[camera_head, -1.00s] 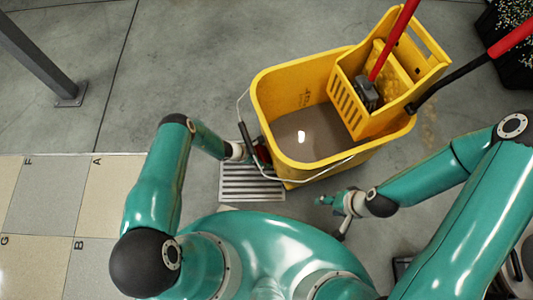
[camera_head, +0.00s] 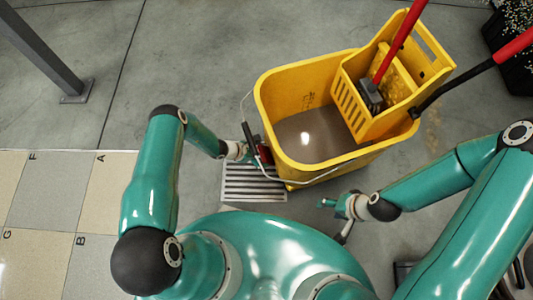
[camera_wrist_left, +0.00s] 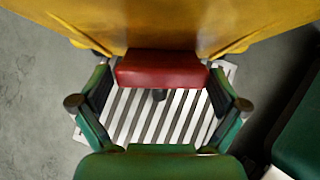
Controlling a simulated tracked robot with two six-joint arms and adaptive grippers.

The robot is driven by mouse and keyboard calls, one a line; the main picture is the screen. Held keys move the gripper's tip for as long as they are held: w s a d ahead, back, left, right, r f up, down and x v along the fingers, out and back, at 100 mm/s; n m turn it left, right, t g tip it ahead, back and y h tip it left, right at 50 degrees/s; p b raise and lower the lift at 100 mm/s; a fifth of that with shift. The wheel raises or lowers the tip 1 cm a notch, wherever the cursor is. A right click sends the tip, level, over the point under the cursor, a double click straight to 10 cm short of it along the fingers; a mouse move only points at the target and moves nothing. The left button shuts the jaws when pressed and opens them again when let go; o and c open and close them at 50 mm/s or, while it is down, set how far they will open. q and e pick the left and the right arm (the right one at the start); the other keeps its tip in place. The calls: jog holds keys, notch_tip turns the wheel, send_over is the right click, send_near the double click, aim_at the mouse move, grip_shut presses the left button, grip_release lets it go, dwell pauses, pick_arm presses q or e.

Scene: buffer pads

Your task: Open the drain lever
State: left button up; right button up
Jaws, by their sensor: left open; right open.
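The yellow mop bucket (camera_head: 275,125) stands on the floor, with grey-brown water in it. A red drain lever (camera_wrist_left: 160,70) sticks out low on its side in the left wrist view. A small red part of it also shows in the head view (camera_head: 265,153). My left gripper (camera_wrist_left: 160,95) is open, its two green fingers on either side of the lever, with gaps to both ends of the red part. In the head view my left gripper (camera_head: 254,150) is at the bucket's left wall. My right gripper (camera_head: 328,203) is open and empty, in front of the bucket.
A slatted floor drain grate (camera_head: 252,183) lies beneath the lever. A wringer (camera_head: 420,45) with a red-handled mop (camera_head: 402,40) sits on the bucket. A thin wire handle (camera_head: 335,174) hangs across the front. A grey post (camera_head: 45,55) stands far left. Floor left of the bucket is clear.

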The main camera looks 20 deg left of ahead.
pick_arm(q)
jog(key=s+a, duration=0.6)
jog(key=a, duration=0.3)
jog(key=shift+s, duration=0.35)
